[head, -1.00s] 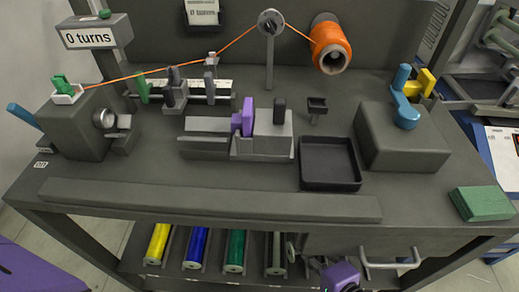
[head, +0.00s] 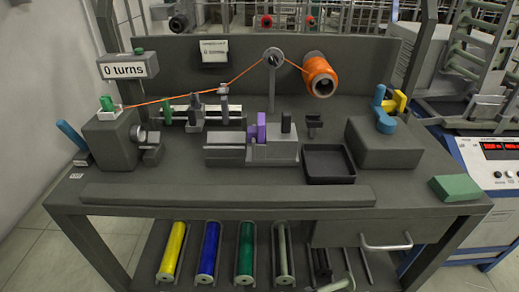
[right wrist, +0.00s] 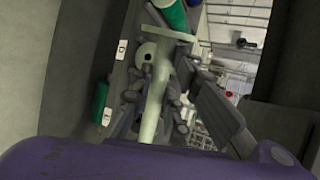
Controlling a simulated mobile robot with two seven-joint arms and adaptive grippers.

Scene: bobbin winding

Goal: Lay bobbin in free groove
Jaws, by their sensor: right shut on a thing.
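In the right wrist view my right gripper (right wrist: 155,95) has its dark fingers closed around a pale bobbin (right wrist: 153,118). The bobbin's round flange shows at the top, and the purple wrist housing hides the lower end. In the head view several bobbins lie side by side on the lower shelf: yellow (head: 172,252), blue (head: 207,252), green (head: 245,252) and a pale grey one (head: 283,250). Right of them is a dark slot (head: 321,264) that looks empty, cut by the lower frame edge. Neither gripper shows in the head view.
A drawer with a grey handle (head: 386,246) hangs right of the shelf. The bench top (head: 230,207) above carries the winder, an orange spool (head: 320,76), a black tray (head: 329,164) and a green block (head: 460,188). In the wrist view, green cylinders (right wrist: 171,14) are close by.

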